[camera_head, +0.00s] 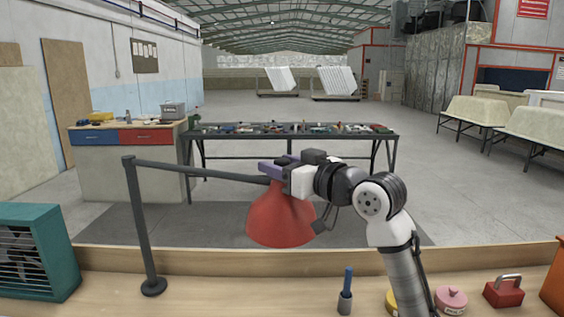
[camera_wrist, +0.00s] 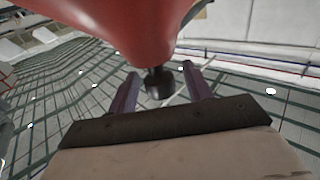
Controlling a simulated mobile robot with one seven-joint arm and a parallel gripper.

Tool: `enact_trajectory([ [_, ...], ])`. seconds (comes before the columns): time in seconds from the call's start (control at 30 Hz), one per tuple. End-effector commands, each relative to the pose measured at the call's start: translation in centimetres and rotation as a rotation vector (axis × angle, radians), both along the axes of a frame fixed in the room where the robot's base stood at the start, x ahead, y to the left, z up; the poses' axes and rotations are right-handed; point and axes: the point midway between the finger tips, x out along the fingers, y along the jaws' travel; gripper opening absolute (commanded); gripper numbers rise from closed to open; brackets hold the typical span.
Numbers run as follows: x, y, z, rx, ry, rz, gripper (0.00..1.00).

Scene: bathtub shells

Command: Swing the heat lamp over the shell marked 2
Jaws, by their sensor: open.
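The heat lamp has a red shade (camera_head: 280,218) hanging at the end of a dark boom (camera_head: 205,174). The boom runs left to an upright post (camera_head: 140,222) with a round base on the near bench. My gripper (camera_head: 276,168) is at the top of the shade, by the boom's end. In the wrist view, its two purple fingers (camera_wrist: 162,78) are open on either side of a dark knob or stem (camera_wrist: 158,88), with no clear contact. The red shade (camera_wrist: 130,25) fills the top of that view. I can read no shell mark 2 in either view.
Cream tub shells (camera_head: 478,116) stand on frames at the right. A teal heater-like box (camera_head: 38,252) is at the near left. A blue-handled tool (camera_head: 346,288), a pink tub (camera_head: 451,298) and a red weight (camera_head: 503,291) stand on the near bench (camera_head: 230,292). A cluttered table (camera_head: 290,137) is behind.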

Motion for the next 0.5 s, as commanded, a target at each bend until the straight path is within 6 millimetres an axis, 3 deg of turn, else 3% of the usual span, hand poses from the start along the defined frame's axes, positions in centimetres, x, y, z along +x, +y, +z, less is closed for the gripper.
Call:
enact_trajectory([
  [0.2,0.01,0.00,-0.02,0.000,0.000,0.000,0.49],
  [0.5,0.01,-0.02,-0.01,0.000,0.000,0.000,0.09],
])
